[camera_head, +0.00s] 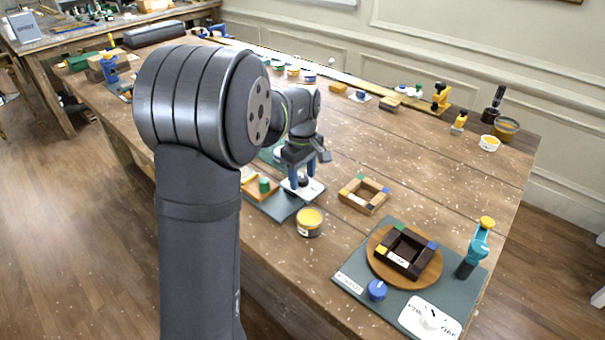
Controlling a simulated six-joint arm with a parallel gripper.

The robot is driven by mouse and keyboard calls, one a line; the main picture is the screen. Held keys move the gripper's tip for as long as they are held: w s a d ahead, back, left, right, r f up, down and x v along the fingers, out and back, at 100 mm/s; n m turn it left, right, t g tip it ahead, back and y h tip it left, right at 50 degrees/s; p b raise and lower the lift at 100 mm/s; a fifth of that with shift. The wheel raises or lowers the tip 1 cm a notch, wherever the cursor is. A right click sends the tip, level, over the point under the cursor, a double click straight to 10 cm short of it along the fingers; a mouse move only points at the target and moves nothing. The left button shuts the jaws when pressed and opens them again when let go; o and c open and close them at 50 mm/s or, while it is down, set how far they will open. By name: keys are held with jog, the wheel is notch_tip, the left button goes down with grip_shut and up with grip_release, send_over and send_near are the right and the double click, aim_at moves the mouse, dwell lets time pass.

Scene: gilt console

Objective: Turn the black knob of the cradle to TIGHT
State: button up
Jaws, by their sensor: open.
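My gripper (303,177) is in the middle of the table, pointing down with its blue fingers apart. It is open, low over a white plate (313,190). A small dark knob (303,181) shows on this plate between the fingers; I cannot tell whether they touch it. The plate lies on a dark green board (279,207). The plate's lettering and the knob's pointing direction are too small to read.
A yellow-topped tin (310,222) stands just right of the board. A wooden frame (364,196) lies further right. Small pots line the back.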

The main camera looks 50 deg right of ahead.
jog(key=c, duration=1)
jog(key=shift+m, duration=0.4)
jog(key=m, duration=0.3)
jog(key=shift+m, duration=0.4)
jog(key=m, duration=0.4)
jog(key=shift+r, duration=0.1)
jog(key=m, duration=0.5)
jog(key=shift+m, duration=2.2)
